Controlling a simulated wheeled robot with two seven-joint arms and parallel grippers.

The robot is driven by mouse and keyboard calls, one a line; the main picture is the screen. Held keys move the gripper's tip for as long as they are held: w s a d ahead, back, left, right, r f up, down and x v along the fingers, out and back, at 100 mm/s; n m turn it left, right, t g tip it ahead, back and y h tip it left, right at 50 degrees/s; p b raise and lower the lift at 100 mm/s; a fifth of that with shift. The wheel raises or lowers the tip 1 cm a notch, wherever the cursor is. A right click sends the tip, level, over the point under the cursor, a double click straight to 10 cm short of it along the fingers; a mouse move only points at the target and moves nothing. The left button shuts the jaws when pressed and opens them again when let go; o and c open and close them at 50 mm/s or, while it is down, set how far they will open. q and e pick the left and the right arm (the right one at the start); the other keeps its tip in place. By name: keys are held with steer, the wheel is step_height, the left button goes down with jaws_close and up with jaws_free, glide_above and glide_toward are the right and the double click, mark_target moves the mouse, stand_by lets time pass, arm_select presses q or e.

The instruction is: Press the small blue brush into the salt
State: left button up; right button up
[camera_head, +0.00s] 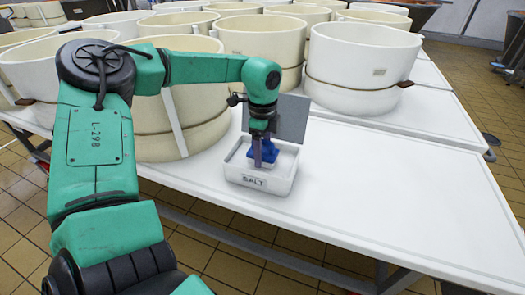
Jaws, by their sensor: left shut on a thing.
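The small blue brush (269,152) is in my left gripper (261,150), which points down over the salt box (256,183). The box is white, with the word SALT on its front and a grey lid standing open at the back. The brush is over or inside the open box, in front of the lid. I cannot tell whether its lower end touches the salt. My left gripper is shut on the brush, and its fingers partly cover it. My right gripper is not in view.
Large cream round moulds (361,62) stand in rows behind and left of the box on the white table (390,180). The table top to the right of the box is clear. Its front edge runs below the box, above a tiled floor (225,268).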

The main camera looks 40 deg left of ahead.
arm_select(q)
step_height(320, 180, up, 7)
steer(key=p, duration=0.4)
steer(key=shift+p, duration=0.3)
stand_by(0.7)
